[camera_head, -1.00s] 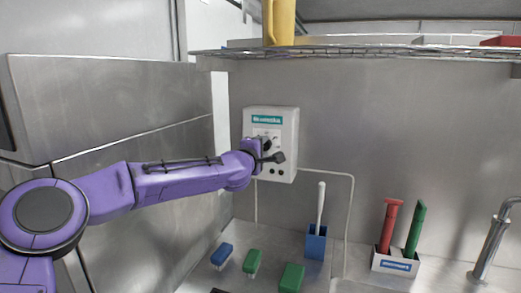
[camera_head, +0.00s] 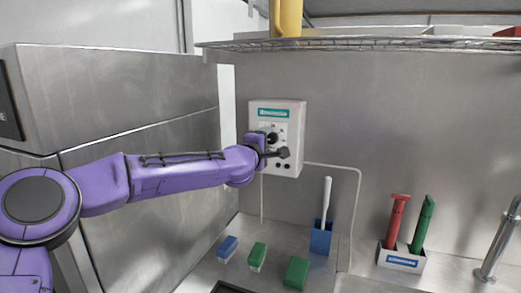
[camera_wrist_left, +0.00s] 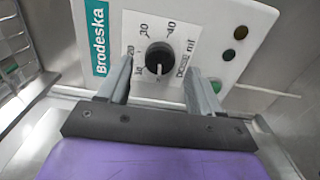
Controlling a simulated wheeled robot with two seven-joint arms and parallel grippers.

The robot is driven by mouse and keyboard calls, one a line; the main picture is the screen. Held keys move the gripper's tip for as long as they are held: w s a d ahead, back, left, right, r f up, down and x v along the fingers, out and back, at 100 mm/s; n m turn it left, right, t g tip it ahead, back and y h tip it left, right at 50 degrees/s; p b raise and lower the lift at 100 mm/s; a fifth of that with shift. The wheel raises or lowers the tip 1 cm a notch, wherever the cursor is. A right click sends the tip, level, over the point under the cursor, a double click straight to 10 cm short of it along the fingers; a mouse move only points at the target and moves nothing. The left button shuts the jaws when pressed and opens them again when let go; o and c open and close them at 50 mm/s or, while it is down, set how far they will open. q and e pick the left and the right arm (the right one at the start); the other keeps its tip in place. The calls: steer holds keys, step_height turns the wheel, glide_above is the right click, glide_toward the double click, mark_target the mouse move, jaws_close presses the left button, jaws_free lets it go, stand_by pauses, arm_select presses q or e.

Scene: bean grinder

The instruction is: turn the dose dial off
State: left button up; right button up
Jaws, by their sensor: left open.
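The dose dial (camera_wrist_left: 159,58) is a round black knob with a white pointer line on a white control box, ringed by printed numbers. In the left wrist view the pointer line runs up and down. My left gripper (camera_wrist_left: 161,88) is open, its two fingers on either side of the dial; I cannot tell whether they touch it. In the head view my purple left arm reaches the front of the control box (camera_head: 290,111), and the left gripper (camera_head: 277,146) covers part of its face. The dial (camera_head: 271,138) is partly hidden there. My right gripper is not in view.
A wire shelf (camera_head: 370,43) runs above the box. Below stand a blue holder (camera_head: 320,238) with a white-handled brush, green and blue brushes (camera_head: 297,272), and a white holder (camera_head: 402,258) with red and green handles. A thin cable runs down the wall. A tap is at right.

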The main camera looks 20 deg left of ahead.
arm_select(q)
steer(key=s+b, duration=0.2)
steer(key=s, duration=0.7)
steer(key=shift+a, duration=0.2)
